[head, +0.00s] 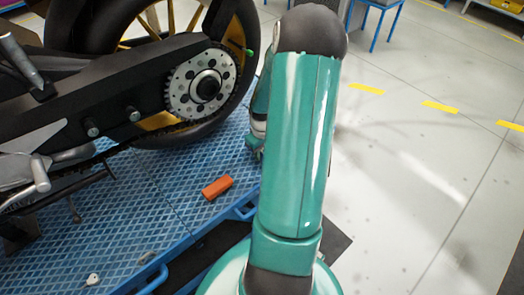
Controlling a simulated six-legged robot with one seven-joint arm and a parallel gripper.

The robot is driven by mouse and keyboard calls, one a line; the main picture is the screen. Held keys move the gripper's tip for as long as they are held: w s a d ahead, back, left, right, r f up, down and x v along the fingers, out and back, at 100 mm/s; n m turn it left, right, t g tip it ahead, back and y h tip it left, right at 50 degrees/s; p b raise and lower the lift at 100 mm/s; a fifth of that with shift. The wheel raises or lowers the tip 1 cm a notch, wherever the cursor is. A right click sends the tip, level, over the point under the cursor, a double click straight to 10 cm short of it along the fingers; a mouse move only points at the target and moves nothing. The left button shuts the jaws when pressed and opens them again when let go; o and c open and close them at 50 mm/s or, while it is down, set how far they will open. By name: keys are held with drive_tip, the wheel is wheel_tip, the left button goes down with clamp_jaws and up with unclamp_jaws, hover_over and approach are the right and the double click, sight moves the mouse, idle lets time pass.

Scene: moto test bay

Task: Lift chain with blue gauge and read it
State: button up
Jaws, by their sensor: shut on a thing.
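The chain (150,131) runs along the motorcycle's swingarm and around the silver rear sprocket (178,92). Its lower run slopes down to the left; much of it is in shadow. My teal arm stands upright in the middle of the head view and covers what lies behind it. Only the left edge of my gripper (254,146) shows beside the arm, low and right of the sprocket. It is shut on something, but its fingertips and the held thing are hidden. I cannot make out the blue gauge, its reading, or whether the chain is lifted.
The motorcycle's rear wheel (231,30) and swingarm (100,98) fill the upper left. An orange block (217,187) lies on the blue ribbed platform (170,205). Small pale pieces (93,279) lie nearer. Grey floor (420,170) on the right is clear; blue-legged stools (378,22) stand behind.

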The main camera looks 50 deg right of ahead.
drive_tip(key=shift+f, duration=0.5)
drive_tip(key=o, duration=1.2)
drive_tip(key=shift+c, duration=0.2)
wheel_tip(320, 180, up, 14)
drive_tip(key=shift+f, duration=0.1)
